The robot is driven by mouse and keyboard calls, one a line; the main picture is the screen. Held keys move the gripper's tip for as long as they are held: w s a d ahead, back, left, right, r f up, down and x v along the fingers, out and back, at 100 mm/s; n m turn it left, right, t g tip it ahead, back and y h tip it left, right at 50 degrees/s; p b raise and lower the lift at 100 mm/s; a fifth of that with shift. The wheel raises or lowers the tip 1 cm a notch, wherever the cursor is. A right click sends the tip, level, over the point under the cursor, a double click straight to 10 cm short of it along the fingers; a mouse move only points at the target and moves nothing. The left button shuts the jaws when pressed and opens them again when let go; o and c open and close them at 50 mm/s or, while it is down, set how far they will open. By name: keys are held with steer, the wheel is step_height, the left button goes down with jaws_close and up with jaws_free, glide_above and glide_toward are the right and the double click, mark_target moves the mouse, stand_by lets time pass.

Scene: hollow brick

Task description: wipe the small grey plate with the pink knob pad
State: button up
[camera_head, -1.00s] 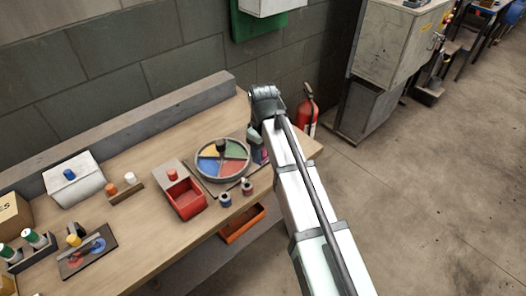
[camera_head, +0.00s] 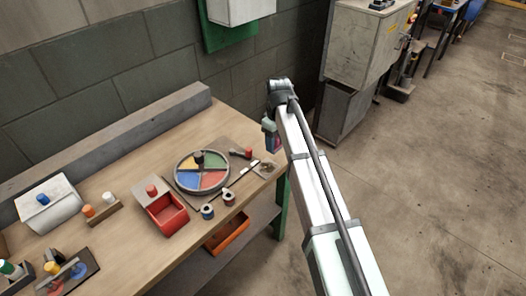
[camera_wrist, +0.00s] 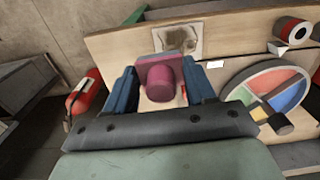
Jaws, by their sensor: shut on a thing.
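My gripper (camera_head: 270,135) hangs at the right end of the bench, its blue fingers shut on the pink knob pad (camera_head: 274,144). In the wrist view the pad (camera_wrist: 160,82) sits between the two fingers, knob towards the camera. The small grey plate (camera_head: 265,169) lies flat near the bench's right front corner, with dark smudges on it. In the wrist view the stained plate (camera_wrist: 178,38) lies beyond the pad, apart from it in the picture; the height between them is hard to tell.
A round tray with coloured sectors (camera_head: 178,184) stands left of the plate. A red open box (camera_head: 168,214) and two small spools (camera_head: 208,211) are nearby. A wall ledge (camera_head: 120,145) runs behind. The bench edge is close to the plate; a red extinguisher (camera_wrist: 85,98) shows beyond.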

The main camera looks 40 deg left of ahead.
steer(key=shift+w+a+n, duration=0.3)
steer(key=shift+w+a, duration=0.1)
steer(key=shift+a, duration=0.3)
steer(key=shift+s+d, duration=0.1)
steer(key=shift+d, duration=0.05)
steer(key=shift+f+n, duration=0.15)
steer(key=shift+n, duration=0.25)
steer(key=shift+f, duration=3.25)
steer(key=shift+s+f, duration=0.55)
steer(key=shift+f, duration=0.1)
steer(key=shift+c, duration=0.4)
steer(key=shift+s, duration=2.95)
steer(key=shift+w, duration=3.65)
steer(key=shift+s+d, duration=0.45)
steer(key=shift+s, duration=3.15)
steer(key=shift+w+a, duration=0.1)
steer(key=shift+w, duration=3.45)
steer(key=shift+s+r, duration=0.1)
steer(key=shift+r, duration=4)
